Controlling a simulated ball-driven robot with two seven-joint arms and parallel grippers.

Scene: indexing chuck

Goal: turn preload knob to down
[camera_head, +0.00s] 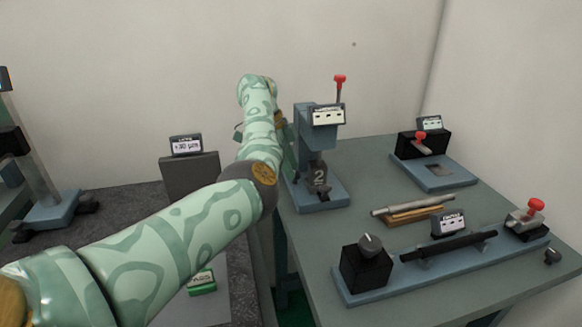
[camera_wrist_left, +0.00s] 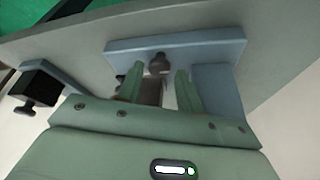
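A blue stand (camera_head: 307,118) with a display and a red-tipped lever holds a dark part marked 2 (camera_head: 320,176) over its blue base. My left gripper (camera_head: 289,150) is beside the stand's left side, partly hidden by my own arm. In the left wrist view its green fingers (camera_wrist_left: 160,88) are apart, with a dark round knob (camera_wrist_left: 158,62) showing between and beyond them near the blue base (camera_wrist_left: 205,48). I cannot tell whether they touch it. A black box at the front carries a dial knob (camera_head: 370,243) with a white pointer mark. No readable label identifies the preload knob.
The grey-green table (camera_head: 370,160) also bears a long blue fixture base (camera_head: 420,286) with a black bar, a wooden block (camera_head: 415,215) with a rod, and a black-boxed fixture (camera_head: 424,142) behind. A green box (camera_head: 201,284) lies on the dark left bench.

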